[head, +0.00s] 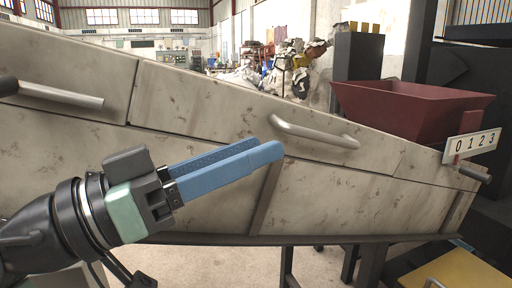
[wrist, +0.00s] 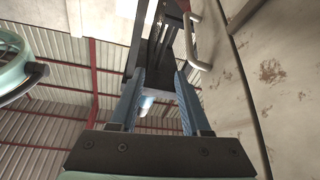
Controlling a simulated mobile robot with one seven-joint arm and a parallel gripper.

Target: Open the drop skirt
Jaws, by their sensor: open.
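The side of the machine is a row of worn beige panels, and the one behind my gripper (head: 215,105) carries a grey bar handle (head: 315,133). I take this panel as the drop skirt; it hangs flush with its neighbours and looks shut. My gripper (head: 262,148), with two blue fingers, is in front of the panel, left of and slightly below the handle, and not touching it as far as I can tell. In the wrist view the fingers (wrist: 161,85) are apart with nothing between them. The handle (wrist: 191,42) shows beyond them at upper right, beside the panel (wrist: 275,75).
A second bar handle (head: 60,95) is on the panel at the left. A dark red hopper (head: 410,108) and a number plate (head: 472,145) reading 0123 are at the right. A yellow-topped platform (head: 455,270) is at lower right. Dark legs stand under the panels.

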